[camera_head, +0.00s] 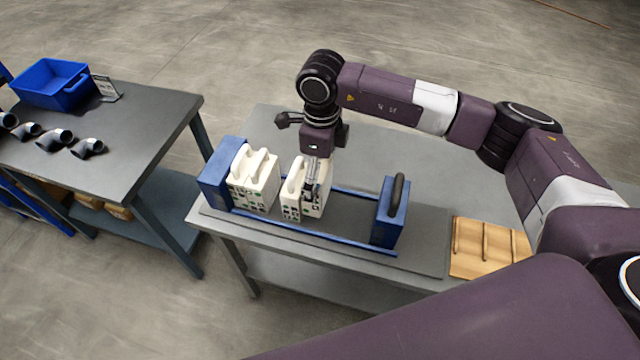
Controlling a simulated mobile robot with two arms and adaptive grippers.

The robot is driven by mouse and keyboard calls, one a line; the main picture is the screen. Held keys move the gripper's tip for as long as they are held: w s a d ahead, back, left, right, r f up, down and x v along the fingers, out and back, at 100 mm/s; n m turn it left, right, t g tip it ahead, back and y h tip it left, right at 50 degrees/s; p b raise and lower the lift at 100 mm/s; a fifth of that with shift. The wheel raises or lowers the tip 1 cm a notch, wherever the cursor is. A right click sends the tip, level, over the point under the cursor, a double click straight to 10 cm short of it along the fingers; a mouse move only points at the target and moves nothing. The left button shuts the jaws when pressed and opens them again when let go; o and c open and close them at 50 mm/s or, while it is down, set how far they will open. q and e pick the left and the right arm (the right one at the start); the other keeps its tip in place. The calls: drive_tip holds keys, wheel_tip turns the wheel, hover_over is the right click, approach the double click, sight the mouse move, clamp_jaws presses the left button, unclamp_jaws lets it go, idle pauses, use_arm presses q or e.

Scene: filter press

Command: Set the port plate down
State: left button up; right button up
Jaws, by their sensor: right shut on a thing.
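The filter press stands on the grey bench, with a blue end block (212,180) at its left and two blue rails (310,240) running right. My right gripper (312,178) points down over the press and is shut on a cream plate, which I take as the port plate (316,205). The plate is upright at the rails; I cannot tell if it rests on them. Another cream plate with a handle (291,192) is close on its left. More cream plates (252,190) stand against the end block. My left gripper is out of view.
A blue block with a black handle (388,213) stands at the right of the rails. A slotted wooden rack (486,250) lies further right. A second table (150,112) at the left holds a blue bin (52,84) and several pipe elbows (88,148).

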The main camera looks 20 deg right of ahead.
wheel_tip(320, 180, down, 5)
drive_tip(key=shift+r+p, duration=0.1)
drive_tip(key=shift+p, duration=0.55)
drive_tip(key=shift+f, duration=0.25)
drive_tip(key=shift+f, duration=0.1)
drive_tip(key=shift+f, duration=0.1)
drive_tip(key=o, duration=2)
drive_tip(key=shift+r, duration=0.4)
wheel_tip(320, 180, up, 12)
drive_tip(key=b, duration=0.3)
drive_tip(key=shift+w+f, duration=0.1)
drive_tip(key=shift+f, duration=0.15)
